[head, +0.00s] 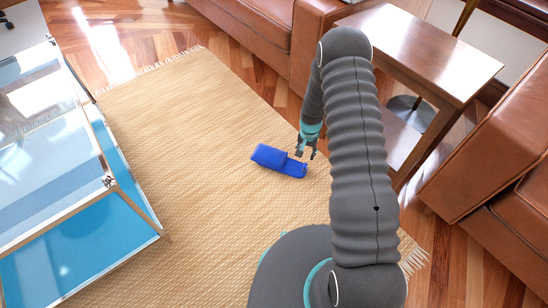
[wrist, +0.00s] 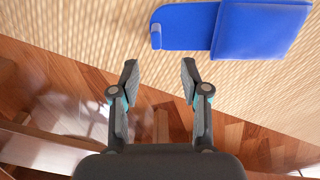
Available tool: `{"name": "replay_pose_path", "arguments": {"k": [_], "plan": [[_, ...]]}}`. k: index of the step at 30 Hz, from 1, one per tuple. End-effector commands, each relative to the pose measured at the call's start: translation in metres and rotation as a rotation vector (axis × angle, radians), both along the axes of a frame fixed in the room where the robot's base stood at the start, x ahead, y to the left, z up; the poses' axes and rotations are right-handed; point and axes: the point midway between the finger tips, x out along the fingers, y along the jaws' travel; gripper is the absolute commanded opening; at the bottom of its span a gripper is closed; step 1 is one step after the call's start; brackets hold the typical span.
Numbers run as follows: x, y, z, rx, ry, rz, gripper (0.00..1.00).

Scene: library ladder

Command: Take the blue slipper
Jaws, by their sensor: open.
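The blue slipper (head: 280,160) lies on the woven rug in the head view, beside my gripper (head: 306,153). In the wrist view the slipper (wrist: 232,28) is at the top, with its flat open end to the left and its covered part to the right. My gripper (wrist: 158,72) is open and empty in the wrist view. Its fingertips point toward the slipper, with a strip of rug showing between them in the picture. In the head view, the tips appear close to the slipper's right end; I cannot tell the exact height gap.
The tan rug (head: 190,130) is clear around the slipper. A glass-topped table (head: 75,190) with blue panels stands at left. A wooden side table (head: 425,50) stands at upper right, with brown leather seats (head: 500,150) at right and a brown sofa (head: 255,35) behind.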

Motion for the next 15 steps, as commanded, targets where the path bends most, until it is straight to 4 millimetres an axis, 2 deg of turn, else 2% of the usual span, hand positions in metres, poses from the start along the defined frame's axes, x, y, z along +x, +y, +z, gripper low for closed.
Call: {"name": "replay_pose_path", "arguments": {"k": [1,6,15], "plan": [[-0.001,0.0,-0.012,0.0,0.003,0.0,0.46],[-0.001,0.0,-0.04,0.0,0.002,0.0,0.46],[-0.001,-0.001,-0.06,0.0,0.001,0.0,0.46]]}}
